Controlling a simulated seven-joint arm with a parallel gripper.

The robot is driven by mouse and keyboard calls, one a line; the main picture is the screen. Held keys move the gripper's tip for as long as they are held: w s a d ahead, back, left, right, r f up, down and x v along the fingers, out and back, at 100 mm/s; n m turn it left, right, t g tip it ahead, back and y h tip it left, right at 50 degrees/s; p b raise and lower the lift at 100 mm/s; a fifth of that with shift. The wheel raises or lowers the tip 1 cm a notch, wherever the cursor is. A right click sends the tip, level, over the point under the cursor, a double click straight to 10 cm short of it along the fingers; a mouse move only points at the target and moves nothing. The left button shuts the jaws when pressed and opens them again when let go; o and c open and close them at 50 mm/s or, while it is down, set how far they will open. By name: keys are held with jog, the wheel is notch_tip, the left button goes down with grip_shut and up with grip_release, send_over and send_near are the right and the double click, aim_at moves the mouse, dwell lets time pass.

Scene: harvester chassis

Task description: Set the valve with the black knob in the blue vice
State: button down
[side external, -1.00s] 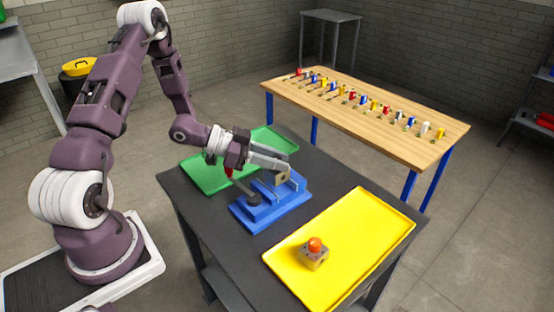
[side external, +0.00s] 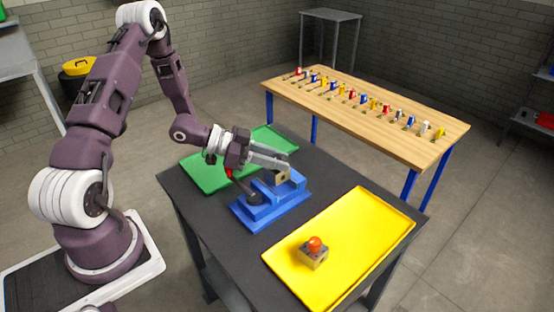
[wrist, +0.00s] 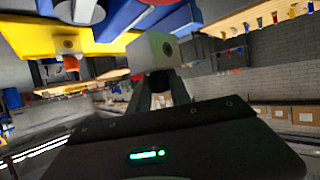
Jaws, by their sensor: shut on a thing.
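The blue vice (side external: 268,207) stands on the dark table between the green and yellow trays. My gripper (side external: 282,168) is shut on a small tan-grey valve block (side external: 283,178) at the vice's jaws. In the wrist view the block (wrist: 153,52) sits at the tips of my gripper (wrist: 160,88), close to the blue vice (wrist: 122,22). No black knob shows on the held block in either view. I cannot tell whether the block touches the vice jaws. A second valve with an orange-red knob (side external: 314,252) stands in the yellow tray.
The yellow tray (side external: 365,225) lies right of the vice. The green tray (side external: 275,140) lies behind and left, partly behind my arm. A wooden bench (side external: 390,135) with several small coloured items stands behind.

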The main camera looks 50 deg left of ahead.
aim_at(289, 173)
jog(key=shift+f, duration=0.1)
dwell(0.3)
jog(key=shift+f, duration=0.7)
jog(key=shift+f, duration=0.4)
dwell(0.7)
jog(key=shift+f, duration=0.4)
jog(key=c, duration=1.1)
grip_release()
